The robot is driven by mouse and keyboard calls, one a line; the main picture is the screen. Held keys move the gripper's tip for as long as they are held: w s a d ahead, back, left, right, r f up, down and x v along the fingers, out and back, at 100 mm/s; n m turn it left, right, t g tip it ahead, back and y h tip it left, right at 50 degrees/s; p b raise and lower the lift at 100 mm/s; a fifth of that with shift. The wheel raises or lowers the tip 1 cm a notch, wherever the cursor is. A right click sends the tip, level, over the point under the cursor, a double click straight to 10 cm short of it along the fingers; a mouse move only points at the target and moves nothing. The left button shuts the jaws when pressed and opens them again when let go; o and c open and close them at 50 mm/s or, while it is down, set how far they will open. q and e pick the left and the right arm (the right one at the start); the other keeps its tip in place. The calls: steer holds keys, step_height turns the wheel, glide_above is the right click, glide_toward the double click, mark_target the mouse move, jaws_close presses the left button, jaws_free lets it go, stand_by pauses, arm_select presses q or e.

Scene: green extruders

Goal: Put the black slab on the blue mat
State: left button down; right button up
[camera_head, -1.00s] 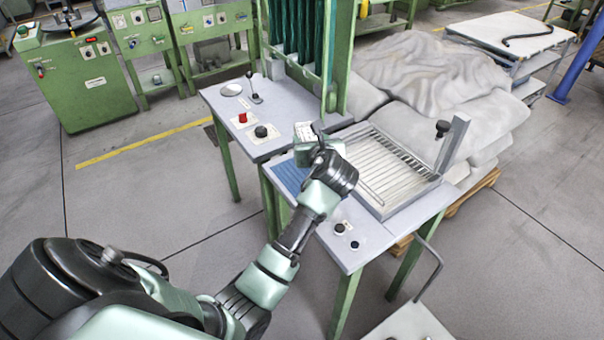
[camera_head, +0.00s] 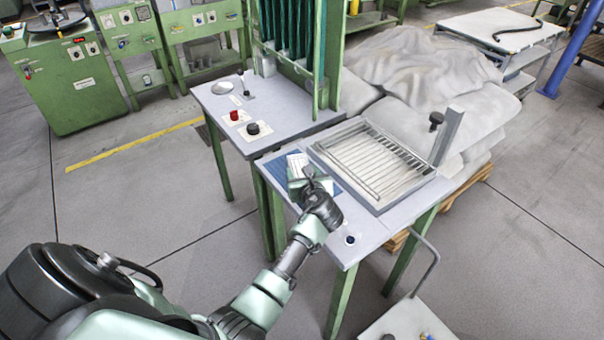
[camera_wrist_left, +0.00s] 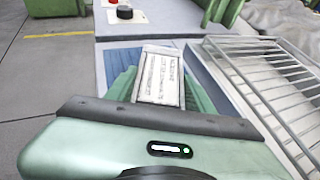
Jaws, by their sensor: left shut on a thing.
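My left gripper (camera_head: 298,182) is shut on a small flat slab (camera_head: 298,164). The slab's visible face is pale, with printed lines and a grey border, and no black shows clearly. In the left wrist view the slab (camera_wrist_left: 158,78) sits between the two green fingers (camera_wrist_left: 158,92). The blue mat (camera_head: 281,174) lies on the left part of the grey table, partly hidden by the slab and gripper. The mat also shows beside the slab in the left wrist view (camera_wrist_left: 113,60). The slab is over the mat; I cannot tell whether they touch. My right gripper is not in view.
A metal tray with a wire rack (camera_head: 372,163) stands just right of the mat. A side table (camera_head: 222,107) with a red button (camera_head: 234,115) and a black knob (camera_head: 253,129) stands behind. A black button (camera_head: 350,239) is near the front edge.

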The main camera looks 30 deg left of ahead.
arm_select(q)
steer(key=c, duration=0.6)
jaws_free()
steer(key=shift+f, duration=0.1)
steer(key=shift+s+d+r, duration=0.25)
steer(key=shift+r, duration=0.05)
steer(key=v, duration=1.1)
steer(key=shift+s+d+r, duration=0.1)
steer(key=shift+s+r, duration=0.05)
